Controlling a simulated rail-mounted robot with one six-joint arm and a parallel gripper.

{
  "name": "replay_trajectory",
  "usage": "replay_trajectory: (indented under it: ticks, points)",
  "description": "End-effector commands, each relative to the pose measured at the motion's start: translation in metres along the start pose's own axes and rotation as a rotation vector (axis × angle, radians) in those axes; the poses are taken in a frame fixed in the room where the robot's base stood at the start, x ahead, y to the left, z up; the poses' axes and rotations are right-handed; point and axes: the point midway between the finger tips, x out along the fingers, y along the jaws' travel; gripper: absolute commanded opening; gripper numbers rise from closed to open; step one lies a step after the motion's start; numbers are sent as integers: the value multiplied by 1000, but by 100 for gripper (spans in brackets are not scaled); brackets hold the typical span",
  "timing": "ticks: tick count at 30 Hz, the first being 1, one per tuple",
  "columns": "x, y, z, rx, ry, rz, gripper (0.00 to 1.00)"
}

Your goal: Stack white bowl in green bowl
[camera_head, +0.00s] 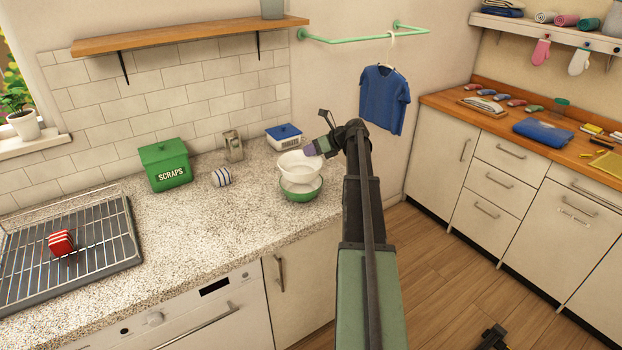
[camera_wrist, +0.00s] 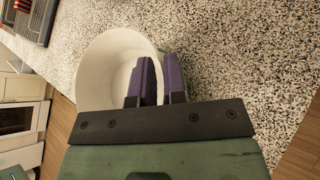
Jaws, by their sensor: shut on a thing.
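A white bowl (camera_head: 299,164) is held by its right rim in my gripper (camera_head: 317,150), over the green bowl (camera_head: 301,193) on the speckled counter. The white bowl looks upright, and its lower part overlaps the top of the green bowl in the picture. I cannot tell whether the two touch. In the wrist view the white bowl (camera_wrist: 105,65) fills the left of the jaws, with the purple fingers (camera_wrist: 160,75) closed on its wall. Only a sliver of green shows behind the fingers there.
A green scraps bin (camera_head: 165,166), a striped rolled cloth (camera_head: 221,178) and a blue-lidded box (camera_head: 284,137) stand behind and left on the counter. A drying rack (camera_head: 70,245) with a red striped item is at far left. The counter's front edge is close to the green bowl.

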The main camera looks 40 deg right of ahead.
Motion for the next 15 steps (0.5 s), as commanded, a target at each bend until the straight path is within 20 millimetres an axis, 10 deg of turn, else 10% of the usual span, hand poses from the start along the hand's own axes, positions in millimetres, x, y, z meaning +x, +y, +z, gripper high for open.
replay_trajectory:
  ticks: [15]
  points:
    - [21, -12, -32, 1, -1, 0, 0]
